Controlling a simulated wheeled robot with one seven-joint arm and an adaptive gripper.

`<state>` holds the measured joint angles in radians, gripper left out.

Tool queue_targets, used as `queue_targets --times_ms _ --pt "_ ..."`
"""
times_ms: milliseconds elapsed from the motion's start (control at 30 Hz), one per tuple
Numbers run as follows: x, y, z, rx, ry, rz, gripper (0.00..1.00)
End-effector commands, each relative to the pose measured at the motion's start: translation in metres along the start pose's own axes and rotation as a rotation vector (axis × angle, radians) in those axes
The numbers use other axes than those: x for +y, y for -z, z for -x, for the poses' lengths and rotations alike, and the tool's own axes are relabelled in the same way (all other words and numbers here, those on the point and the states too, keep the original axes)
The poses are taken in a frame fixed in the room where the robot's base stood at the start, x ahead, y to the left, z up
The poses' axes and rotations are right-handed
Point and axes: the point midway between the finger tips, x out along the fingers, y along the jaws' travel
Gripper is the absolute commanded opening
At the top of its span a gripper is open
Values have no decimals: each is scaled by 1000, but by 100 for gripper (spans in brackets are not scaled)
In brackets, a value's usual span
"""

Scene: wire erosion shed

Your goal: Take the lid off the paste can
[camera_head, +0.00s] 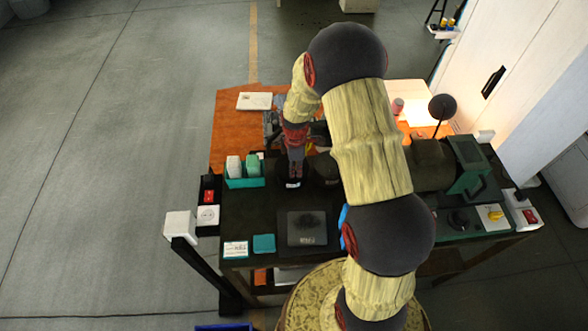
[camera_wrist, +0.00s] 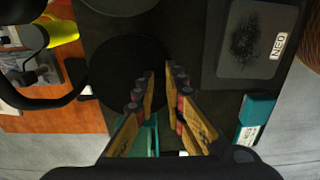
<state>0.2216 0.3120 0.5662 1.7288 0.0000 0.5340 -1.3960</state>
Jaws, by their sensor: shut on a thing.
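A dark round top (camera_wrist: 112,80), which looks like the lid of the paste can, lies below my fingers in the wrist view. My gripper (camera_wrist: 159,68) points down at it with the two fingertips close together, shut on a small dark part that I take to be the lid's grip. In the head view my gripper (camera_head: 294,165) is over the dark bench, right of the teal tray. A small white label (camera_head: 292,184) shows just under it, seemingly on the can. The can's side is mostly hidden, and I cannot tell whether the lid is raised.
The teal tray (camera_head: 246,182) holds pale blocks close on the left. A black scale (camera_head: 307,228) marked NEO stands nearer the front, with a teal block (camera_head: 264,243) beside it. A lamp (camera_head: 442,106) stands at the back right. My arm hides the bench's middle.

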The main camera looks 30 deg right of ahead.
Motion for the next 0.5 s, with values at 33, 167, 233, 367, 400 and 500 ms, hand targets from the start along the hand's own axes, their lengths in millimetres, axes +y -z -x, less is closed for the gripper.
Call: queue_targets --times_ms 33,167,233,367,400,500 --pt "1 0 2 0 -2 0 0" --pt "1 0 12 1 -4 0 0" --pt "2 0 22 1 -5 0 0" --pt "-12 -1 45 1 -4 0 0" --pt "-18 -2 52 1 -4 0 0" --pt "-34 -4 71 1 -5 1 0"
